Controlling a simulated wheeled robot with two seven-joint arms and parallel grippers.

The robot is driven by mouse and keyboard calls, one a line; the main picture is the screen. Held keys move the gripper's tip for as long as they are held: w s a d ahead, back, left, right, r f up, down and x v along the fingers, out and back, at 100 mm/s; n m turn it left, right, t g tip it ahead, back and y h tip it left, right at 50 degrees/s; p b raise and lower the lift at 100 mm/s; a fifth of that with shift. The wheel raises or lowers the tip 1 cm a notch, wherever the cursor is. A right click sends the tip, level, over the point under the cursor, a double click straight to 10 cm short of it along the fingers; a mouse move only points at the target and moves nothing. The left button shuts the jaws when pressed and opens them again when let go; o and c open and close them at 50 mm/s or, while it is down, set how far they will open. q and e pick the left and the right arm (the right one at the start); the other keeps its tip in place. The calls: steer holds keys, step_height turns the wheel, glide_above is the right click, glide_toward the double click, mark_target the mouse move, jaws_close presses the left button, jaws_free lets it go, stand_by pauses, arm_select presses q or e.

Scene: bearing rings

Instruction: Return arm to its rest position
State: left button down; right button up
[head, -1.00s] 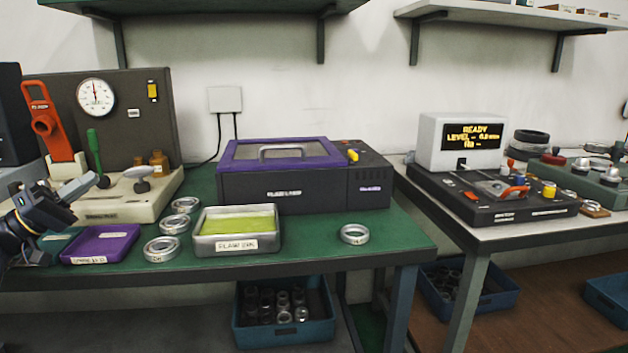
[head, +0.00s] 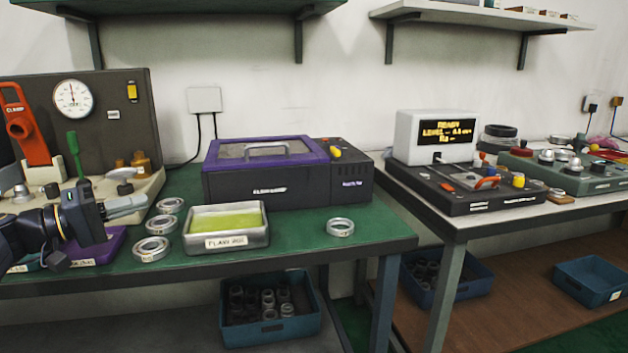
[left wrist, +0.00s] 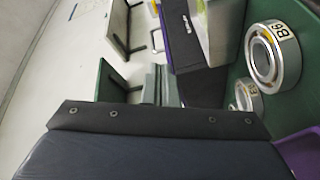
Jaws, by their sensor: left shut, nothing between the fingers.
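My left gripper (head: 125,206) reaches in from the left in the head view, above the left part of the green bench (head: 310,236). Its fingers are shut with nothing between them, to the left of the metal bearing rings. One ring (head: 152,249) lies at the front, and others (head: 170,205) lie behind it. A single ring (head: 340,228) lies farther right. In the left wrist view, the dark gripper body fills the bottom and a ring marked B6 (left wrist: 274,54) shows at the right. My right gripper is out of view.
A purple tray (head: 100,248) lies below my left arm. A metal tray with a yellow-green pad (head: 226,243) stands right of the rings. A purple-lidded box (head: 270,190) is behind. The dial-gauge stand (head: 73,98) is at left. Air above the bench's right part is clear.

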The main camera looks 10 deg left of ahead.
arm_select(q)
steer(key=s+d+f+g+y, duration=0.25)
steer(key=s+d+f, duration=0.3)
steer(key=d, duration=0.35)
steer(key=s+d+f+g+y, duration=0.2)
steer(key=s+d+f+g, duration=0.3)
steer(key=d, duration=0.4)
steer(key=s+d+f+m+y, duration=0.3)
steer(key=s+d+f+y, duration=0.1)
steer(key=s+f, duration=1.15)
step_height(320, 180, up, 33)
steer(key=p, duration=3.3)
steer(key=shift+s+r, duration=0.15)
steer(key=shift+s, duration=0.05)
steer(key=shift+d+y, duration=0.1)
steer(key=shift+y, duration=0.15)
steer(key=c, duration=2.1)
jaws_free()
